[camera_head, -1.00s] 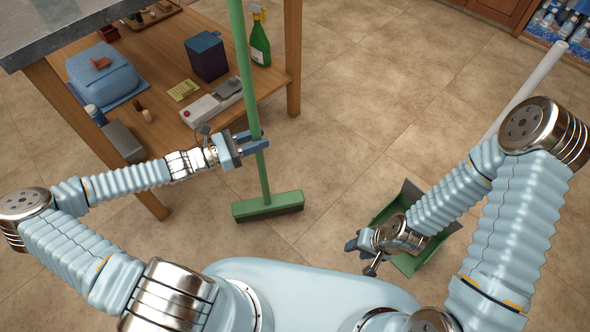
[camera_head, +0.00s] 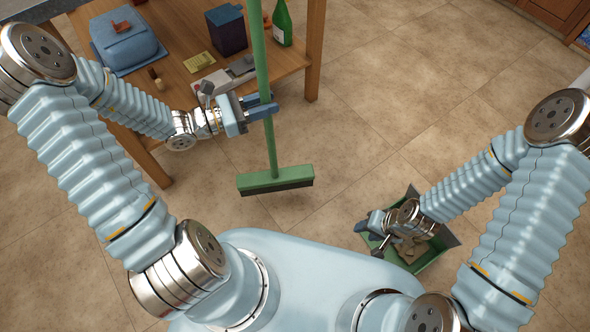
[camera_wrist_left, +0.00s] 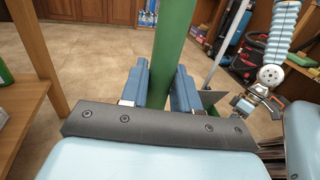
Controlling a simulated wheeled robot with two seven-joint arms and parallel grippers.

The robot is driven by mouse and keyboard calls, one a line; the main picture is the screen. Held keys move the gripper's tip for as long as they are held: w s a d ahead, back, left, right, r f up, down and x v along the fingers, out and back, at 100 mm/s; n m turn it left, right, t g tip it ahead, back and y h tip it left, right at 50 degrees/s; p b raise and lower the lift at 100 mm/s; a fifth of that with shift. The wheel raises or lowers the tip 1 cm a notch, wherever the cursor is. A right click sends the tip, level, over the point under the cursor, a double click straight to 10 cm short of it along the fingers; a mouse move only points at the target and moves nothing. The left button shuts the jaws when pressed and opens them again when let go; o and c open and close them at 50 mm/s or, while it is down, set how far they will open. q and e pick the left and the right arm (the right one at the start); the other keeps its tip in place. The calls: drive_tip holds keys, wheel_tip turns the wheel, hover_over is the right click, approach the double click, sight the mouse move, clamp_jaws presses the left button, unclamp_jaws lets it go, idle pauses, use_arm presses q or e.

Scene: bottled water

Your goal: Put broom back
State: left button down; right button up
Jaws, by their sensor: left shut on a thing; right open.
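The broom has a green handle (camera_head: 261,62) and a green head (camera_head: 275,180) with dark bristles. My left gripper (camera_head: 262,106) is shut on the handle, which stands nearly upright with the head at the bottom. The handle also shows between the fingers in the left wrist view (camera_wrist_left: 172,70). I cannot tell whether the head touches the floor. My right gripper (camera_head: 370,232) is open beside a green dustpan (camera_head: 440,258) with brownish debris in it. My right wrist hides part of the dustpan.
A wooden shelf table (camera_head: 290,70) at the upper left holds a blue container (camera_head: 128,45), a dark blue box (camera_head: 226,30) and a green bottle (camera_head: 283,24). Tiled floor (camera_head: 400,110) is clear in the middle. Wooden cabinets (camera_head: 560,12) stand at the upper right.

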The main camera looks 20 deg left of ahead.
use_arm(q)
drive_tip(key=w+d+f+t, duration=0.1)
drive_tip(key=w+d+f, duration=0.1)
drive_tip(key=w, duration=0.7)
drive_tip(key=w+d+f+b, duration=0.1)
drive_tip(key=w+f, duration=0.3)
drive_tip(key=f, duration=0.4)
drive_tip(key=shift+w+d+f+n+y, duration=0.15)
drive_tip(key=shift+w+f+n+y, duration=0.05)
drive_tip(key=shift+w+n+y, duration=0.2)
drive_tip(key=shift+s+f+b, duration=0.1)
drive_tip(key=shift+f+b, duration=0.05)
drive_tip(key=shift+b, duration=0.15)
drive_tip(key=c, duration=0.8)
unclamp_jaws()
